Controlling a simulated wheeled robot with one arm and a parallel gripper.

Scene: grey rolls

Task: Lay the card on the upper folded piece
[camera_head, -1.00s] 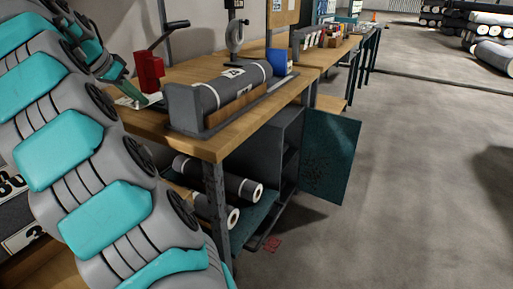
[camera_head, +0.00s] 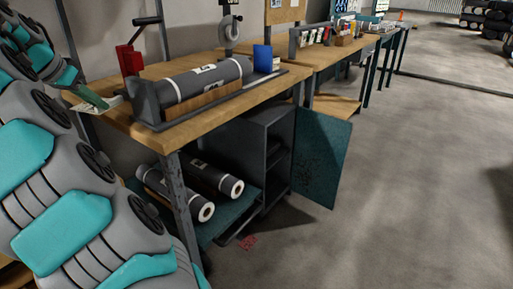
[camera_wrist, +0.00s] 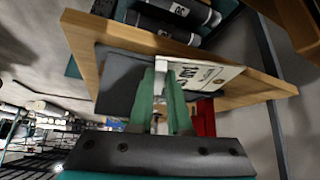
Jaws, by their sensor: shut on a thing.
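A white card (camera_wrist: 200,75) with black lettering is between the green fingers of my gripper (camera_wrist: 161,78) in the wrist view. My gripper is shut on it, and the card sticks out to the right over the wooden bench top. In the head view my gripper (camera_head: 92,98) is at the left end of the bench, beside the grey roll's cradle, with a pale edge of the card (camera_head: 111,103) showing. I cannot tell whether the card touches the bench. I cannot make out any folded pieces in either view.
A grey roll (camera_head: 205,80) lies in a cradle on the wooden bench (camera_head: 190,118). A red tool (camera_head: 130,62) stands behind my gripper, a blue block (camera_head: 262,58) further right. Grey rolls (camera_head: 215,178) lie on the lower shelf. A teal cabinet door (camera_head: 322,155) stands open. The floor right is clear.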

